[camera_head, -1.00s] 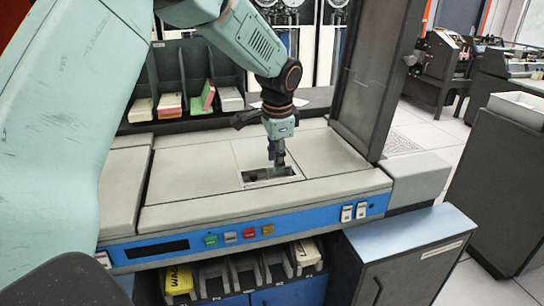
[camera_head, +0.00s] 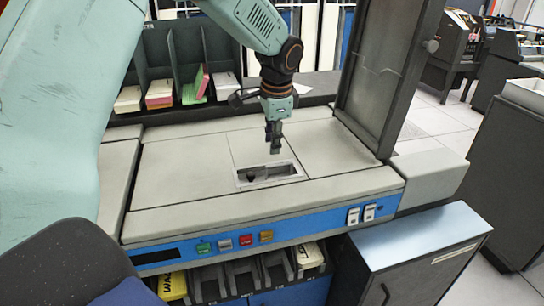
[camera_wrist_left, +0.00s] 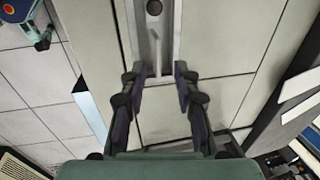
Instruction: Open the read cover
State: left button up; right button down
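The card machine has a flat beige top (camera_head: 190,165) with a blue control strip along its front. A pale rectangular panel (camera_head: 252,147) lies flat in the top, with a framed recess (camera_head: 270,175) at its front. I cannot tell which part is the read cover; no raised lid shows. My left gripper (camera_head: 274,150) points down just behind the recess, seemingly above the panel. In the left wrist view my left gripper (camera_wrist_left: 158,75) has its fingers apart with nothing between them. The recess (camera_wrist_left: 154,30) there lies beyond the fingertips.
A dark upright frame (camera_head: 385,75) stands on the machine's right side. Card stacks (camera_head: 160,92) sit in dark slots behind. A grey cabinet (camera_head: 420,255) stands at front right.

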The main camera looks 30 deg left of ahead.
aim_at(270, 166)
pick_arm(q)
jog(key=f, duration=0.4)
jog(key=f+b, duration=0.1)
jog(key=f, duration=0.1)
jog(key=shift+w+a+f, duration=0.35)
jog(key=shift+f, duration=0.05)
jog(key=shift+s+a+r, duration=0.1)
jog(key=shift+s, duration=0.15)
jog(key=shift+w, duration=0.25)
jog(key=c, duration=0.5)
jog(key=shift+s, duration=0.15)
grip_shut()
